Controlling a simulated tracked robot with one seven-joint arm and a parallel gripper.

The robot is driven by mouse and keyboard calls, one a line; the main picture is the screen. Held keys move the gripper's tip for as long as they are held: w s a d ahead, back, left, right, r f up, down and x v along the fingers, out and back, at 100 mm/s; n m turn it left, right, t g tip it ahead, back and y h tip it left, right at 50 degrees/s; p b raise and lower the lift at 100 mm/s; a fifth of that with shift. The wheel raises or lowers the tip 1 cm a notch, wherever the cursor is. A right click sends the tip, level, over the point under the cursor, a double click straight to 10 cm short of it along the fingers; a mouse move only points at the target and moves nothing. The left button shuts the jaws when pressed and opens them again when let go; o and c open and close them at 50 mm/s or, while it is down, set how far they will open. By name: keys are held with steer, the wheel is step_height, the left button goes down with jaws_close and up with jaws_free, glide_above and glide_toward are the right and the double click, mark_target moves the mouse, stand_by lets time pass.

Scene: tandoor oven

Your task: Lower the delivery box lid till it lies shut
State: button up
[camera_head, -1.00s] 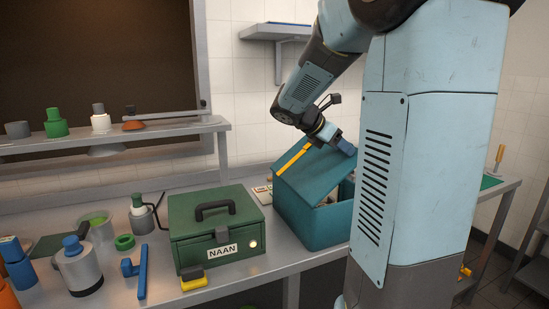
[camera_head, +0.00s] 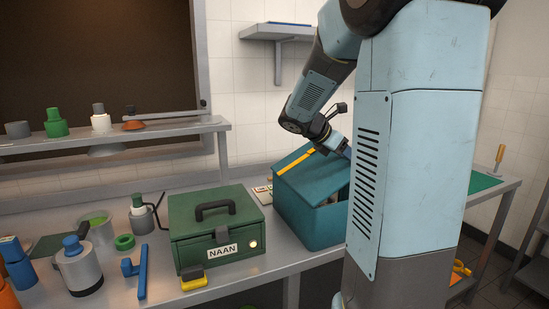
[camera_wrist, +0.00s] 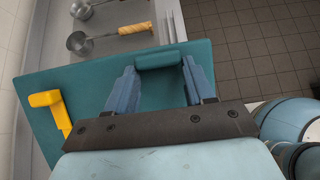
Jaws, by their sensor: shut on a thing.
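The teal delivery box (camera_head: 308,222) stands on the steel counter, right of the green NAAN box. Its teal lid (camera_head: 318,176) is partly open and tilted, and a gap with pale contents shows at the right. A yellow strip (camera_head: 295,161) lies on the lid; a yellow piece (camera_wrist: 50,104) also shows on it in the wrist view. My gripper (camera_head: 343,150) is at the lid's raised side, partly hidden by my arm. In the wrist view its blue fingers (camera_wrist: 160,68) are on either side of the teal lid handle (camera_wrist: 158,59) and shut on it.
The green NAAN box (camera_head: 215,228) stands close to the left of the delivery box. A wall shelf (camera_head: 275,31) hangs above. Ladles (camera_wrist: 82,42) lie on the counter beyond the lid in the wrist view. Tiled floor is open to the right there.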

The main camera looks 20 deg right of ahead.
mark_target(348, 161)
steer(key=shift+f, duration=0.1)
steer(key=shift+d+f, duration=0.4)
steer(key=shift+f, duration=0.25)
steer(key=shift+d+f, duration=0.4)
steer(key=shift+f, duration=0.25)
steer(key=shift+f, duration=0.15)
steer(key=shift+d+f, duration=0.3)
steer(key=shift+f, duration=0.4)
steer(key=shift+d+f, duration=0.3)
steer(key=shift+f, duration=0.35)
steer(key=shift+d+f, duration=0.15)
steer(key=shift+f, duration=0.7)
steer(key=o, duration=0.9)
